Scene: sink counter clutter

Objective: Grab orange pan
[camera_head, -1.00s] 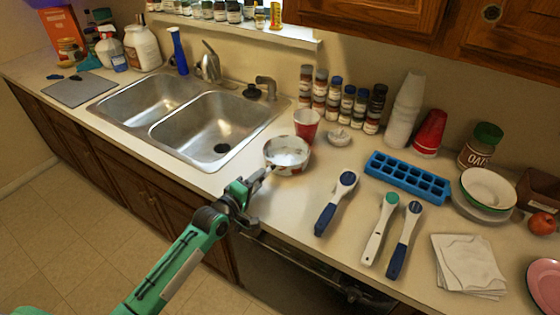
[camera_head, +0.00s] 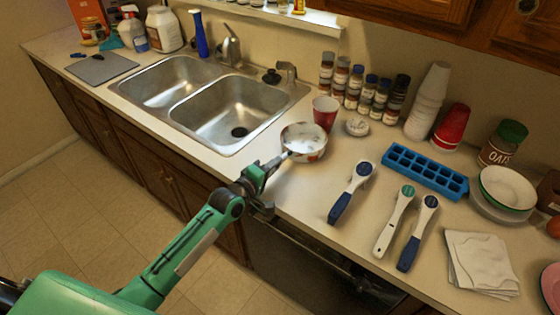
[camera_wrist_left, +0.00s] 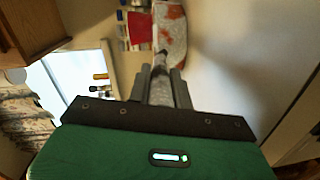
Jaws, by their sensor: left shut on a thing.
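The pan (camera_head: 303,142) is a small round pan, whitish with orange-red patches, near the counter's front edge right of the sink. Its handle points toward the lower left. My left gripper (camera_head: 270,168) is at the handle, over the counter edge, shut on it. In the left wrist view the fingers (camera_wrist_left: 162,88) sit on both sides of the grey handle, and the patchy pan (camera_wrist_left: 171,40) shows beyond them. I cannot tell whether the pan touches the counter. My right gripper is not in view.
A red cup (camera_head: 325,112) stands just behind the pan, with a small white round item (camera_head: 357,127) beside it. Spice jars (camera_head: 367,95) line the wall. Several handled utensils (camera_head: 352,192) and a blue ice tray (camera_head: 425,171) lie to the right. The double sink (camera_head: 235,110) is left.

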